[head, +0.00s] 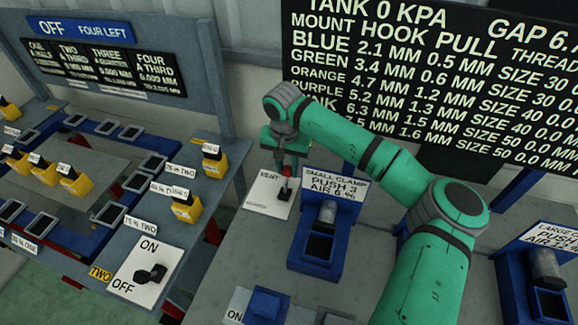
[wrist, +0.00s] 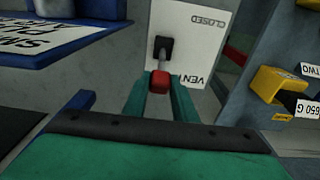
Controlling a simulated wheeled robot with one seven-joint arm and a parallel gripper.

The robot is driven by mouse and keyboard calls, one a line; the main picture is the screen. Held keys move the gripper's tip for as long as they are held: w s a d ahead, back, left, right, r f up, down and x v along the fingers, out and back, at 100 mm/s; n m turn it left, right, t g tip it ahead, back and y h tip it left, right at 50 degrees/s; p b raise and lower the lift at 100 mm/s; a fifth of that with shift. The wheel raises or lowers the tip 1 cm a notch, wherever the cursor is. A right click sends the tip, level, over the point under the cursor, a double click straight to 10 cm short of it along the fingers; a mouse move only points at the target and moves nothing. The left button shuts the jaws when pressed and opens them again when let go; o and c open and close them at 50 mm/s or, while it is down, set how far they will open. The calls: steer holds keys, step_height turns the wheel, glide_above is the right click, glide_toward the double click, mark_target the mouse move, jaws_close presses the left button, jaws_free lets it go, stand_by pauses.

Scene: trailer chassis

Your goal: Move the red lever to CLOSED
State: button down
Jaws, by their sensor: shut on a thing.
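The red lever has a red knob (wrist: 159,81) on a grey stem, rising from a black base (wrist: 163,46). It stands on a white plate (wrist: 190,28) with CLOSED at one end and a partly hidden word starting VEN at the other. In the wrist view, the knob lies toward the VEN end. My gripper (wrist: 161,88) has its two green fingers on either side of the knob, shut on it. In the head view, my gripper (head: 286,152) is above the plate (head: 268,193), and the lever (head: 285,184) shows just below the fingers.
A blue small clamp station (head: 318,245) stands right of the plate, with its label close to my gripper. A blue button (head: 266,304) is in front. To the left are an ON/OFF switch (head: 152,273) and several yellow blocks (head: 187,208) on another bench.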

mark_target(284, 189)
steer(key=shift+s+a+r, duration=0.15)
steer(key=shift+s+a, duration=0.05)
steer(key=shift+s, duration=0.35)
steer(key=shift+s+d, duration=0.1)
steer(key=shift+s, duration=0.05)
steer(key=c, duration=1.4)
jaws_free()
steer(key=shift+s+a, duration=0.1)
steer(key=shift+a, duration=0.1)
steer(key=shift+c, duration=0.2)
steer(key=shift+r, duration=0.1)
step_height(284, 189, up, 10)
steer(key=s, duration=0.1)
steer(key=shift+s+a+r, duration=0.2)
steer(key=shift+a+r, duration=0.05)
